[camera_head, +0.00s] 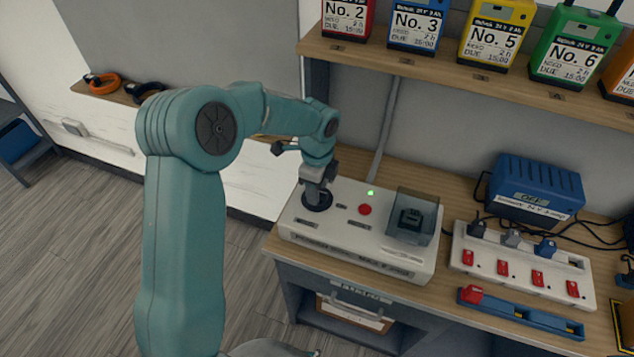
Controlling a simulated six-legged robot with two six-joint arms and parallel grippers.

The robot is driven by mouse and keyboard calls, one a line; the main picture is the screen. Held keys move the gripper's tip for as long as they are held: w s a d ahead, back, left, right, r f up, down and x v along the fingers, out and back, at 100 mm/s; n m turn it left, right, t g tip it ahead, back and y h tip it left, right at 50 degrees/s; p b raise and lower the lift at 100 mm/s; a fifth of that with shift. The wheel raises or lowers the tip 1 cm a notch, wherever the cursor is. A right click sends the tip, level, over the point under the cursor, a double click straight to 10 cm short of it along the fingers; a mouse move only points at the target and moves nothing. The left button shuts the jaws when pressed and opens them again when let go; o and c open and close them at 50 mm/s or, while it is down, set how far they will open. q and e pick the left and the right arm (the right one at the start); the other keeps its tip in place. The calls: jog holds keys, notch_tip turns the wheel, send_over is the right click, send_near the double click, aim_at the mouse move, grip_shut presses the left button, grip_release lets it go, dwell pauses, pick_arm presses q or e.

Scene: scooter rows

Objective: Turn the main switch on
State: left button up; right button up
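A white control box (350,246) stands at the left end of the wooden bench. On its left part is a round black switch base (317,204), which I take for the main switch. My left gripper (318,190) points down onto the middle of this switch, at its handle. The fingertips and handle are dark and overlap, so I cannot tell whether the fingers are closed on it. The switch's angle is hidden. A small green lamp (371,193) on the box is lit. A red button (365,210) is right of the switch. My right gripper is out of view.
A clear cover (414,217) over a dark part rises at the box's right. Further right are a white power strip (522,266) with red switches, a blue charger (536,189) and a blue rail (520,314). Coloured battery packs (492,35) stand on the shelf above.

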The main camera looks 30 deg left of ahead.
pick_arm(q)
notch_tip(320, 180, up, 16)
jog(key=shift+r, duration=0.25)
jog(key=shift+s, duration=0.1)
dwell(0.5)
